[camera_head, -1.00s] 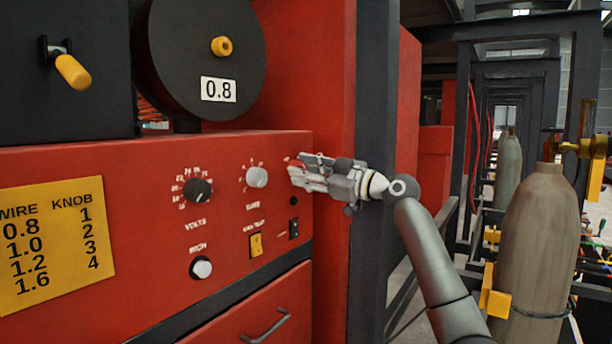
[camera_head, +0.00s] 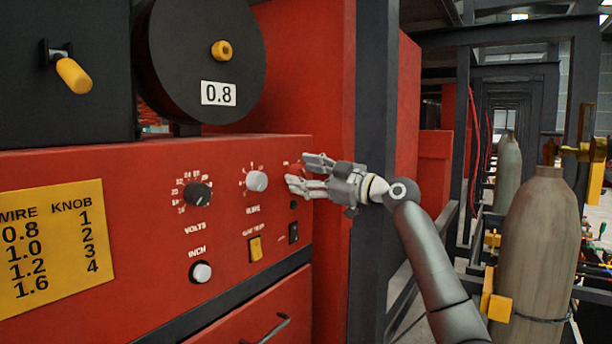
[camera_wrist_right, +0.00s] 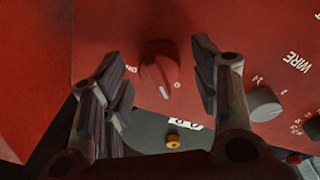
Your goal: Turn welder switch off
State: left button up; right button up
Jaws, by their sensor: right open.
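The red welder switch knob (camera_wrist_right: 158,72) sits on the red panel, with "ON" lettering on its left and an "O" mark at its lower right in the right wrist view. Its white pointer line points down in that view, near the "O". In the head view the knob (camera_head: 297,168) is partly hidden by my right gripper (camera_head: 300,171). My right gripper is open, with one finger on each side of the knob. In the right wrist view gaps show between the fingers (camera_wrist_right: 158,62) and the knob. My left gripper is out of view.
The panel (camera_head: 130,245) also carries a volts knob (camera_head: 197,195), a grey wire knob (camera_head: 257,181), an inch button (camera_head: 202,272) and a yellow rocker switch (camera_head: 255,249). A dark post (camera_head: 372,100) stands behind my right wrist. A gas cylinder (camera_head: 535,240) stands at right.

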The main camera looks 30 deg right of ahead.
jog(key=shift+s+d, duration=0.1)
jog(key=v, duration=1.1)
jog(key=shift+s, duration=0.4)
